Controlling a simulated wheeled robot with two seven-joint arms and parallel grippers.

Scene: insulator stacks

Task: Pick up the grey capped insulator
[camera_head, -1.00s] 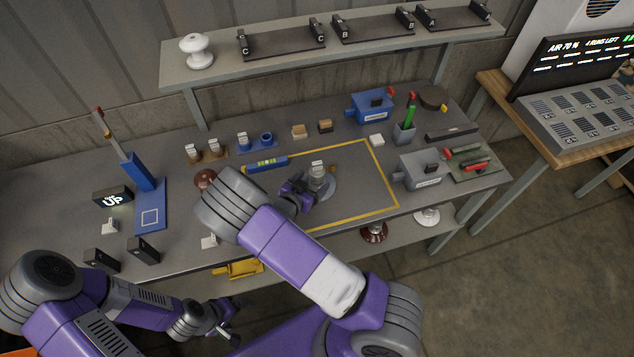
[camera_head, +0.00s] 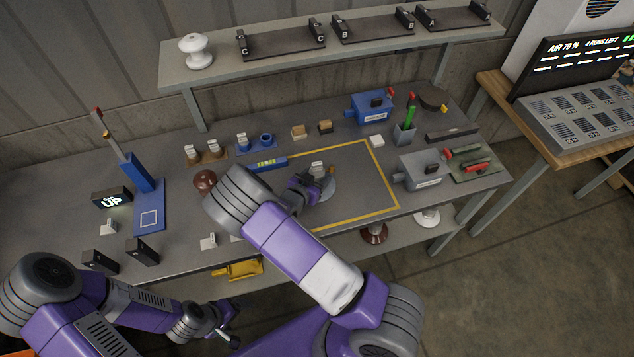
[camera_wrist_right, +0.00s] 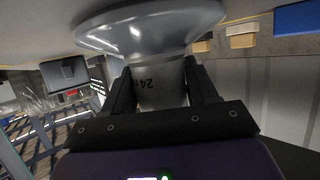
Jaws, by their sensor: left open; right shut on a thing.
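The grey capped insulator (camera_head: 328,187) stands inside the yellow-outlined area of the bench, partly hidden by my right gripper. In the right wrist view its wide grey disc (camera_wrist_right: 150,28) fills the top, and its metal cap (camera_wrist_right: 160,88), marked 24, sits between the two dark fingers. My right gripper (camera_head: 318,184) is shut on this cap; its fingers (camera_wrist_right: 160,90) lie on both sides of it. I cannot tell whether the disc touches the bench. My left gripper (camera_head: 228,335) is open and empty, low in front of the bench.
A blue level (camera_head: 268,164) lies at the outline's back edge. A brown insulator (camera_head: 205,181) stands left of my right arm. A grey vise-like box (camera_head: 420,170) and a blue one (camera_head: 370,106) stand at the right. A shelf (camera_head: 290,52) runs along the back. The outlined area's right part is clear.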

